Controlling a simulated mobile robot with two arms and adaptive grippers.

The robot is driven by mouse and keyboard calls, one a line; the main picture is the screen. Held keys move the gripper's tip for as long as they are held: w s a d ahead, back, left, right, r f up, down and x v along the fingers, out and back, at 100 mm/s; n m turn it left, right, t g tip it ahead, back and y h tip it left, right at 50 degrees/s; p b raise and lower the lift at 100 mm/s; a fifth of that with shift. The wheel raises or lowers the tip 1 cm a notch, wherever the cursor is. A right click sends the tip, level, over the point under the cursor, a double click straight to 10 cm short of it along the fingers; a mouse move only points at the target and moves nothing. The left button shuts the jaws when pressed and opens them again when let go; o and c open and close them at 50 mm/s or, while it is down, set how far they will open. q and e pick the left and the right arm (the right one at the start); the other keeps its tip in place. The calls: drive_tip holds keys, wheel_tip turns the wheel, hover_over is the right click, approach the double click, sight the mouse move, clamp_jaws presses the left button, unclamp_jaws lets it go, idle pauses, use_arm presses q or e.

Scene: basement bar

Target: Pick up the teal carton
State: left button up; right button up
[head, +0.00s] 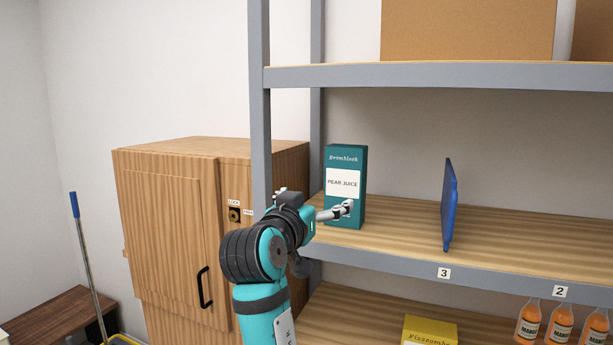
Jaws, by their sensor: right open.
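The teal carton (346,160), labelled pear juice, stands upright on the middle shelf (400,228) near its left end. My right gripper (346,209) is in front of the carton's lower front face, with its fingers pointing right and overlapping the carton in the picture. The gripper is open, and I cannot tell whether a finger touches the carton. The arm hides part of the shelf's left front edge. My left gripper is not in view.
A grey shelf post (259,110) rises left of the carton. A blue panel (448,205) stands on the same shelf to the right, with free room between. A wooden cabinet (165,220) is at left. Orange bottles (560,322) and a yellow box (430,330) sit below.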

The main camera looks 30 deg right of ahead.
drive_tip(key=d+r, duration=0.1)
drive_tip(key=r, duration=0.1)
drive_tip(key=p, duration=0.4)
approach(343, 177)
drive_tip(key=x, duration=0.3)
drive_tip(key=shift+w+d+f+m+p, duration=0.1)
drive_tip(key=shift+w+d+m+p, duration=0.2)
drive_tip(key=shift+w+d+p, duration=0.55)
drive_tip(key=shift+w+d, duration=0.5)
drive_tip(key=shift+w, duration=0.05)
drive_tip(key=p+x, duration=0.1)
drive_tip(key=x, duration=0.1)
drive_tip(key=p+x, duration=0.2)
drive_tip(key=shift+d+r, duration=0.2)
drive_tip(key=shift+r, duration=0.05)
drive_tip(key=shift+w+d+f, duration=0.15)
drive_tip(key=shift+w+d, duration=0.1)
drive_tip(key=shift+d, duration=0.1)
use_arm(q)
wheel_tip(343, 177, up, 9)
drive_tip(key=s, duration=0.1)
use_arm(e)
drive_tip(key=shift+a, duration=0.15)
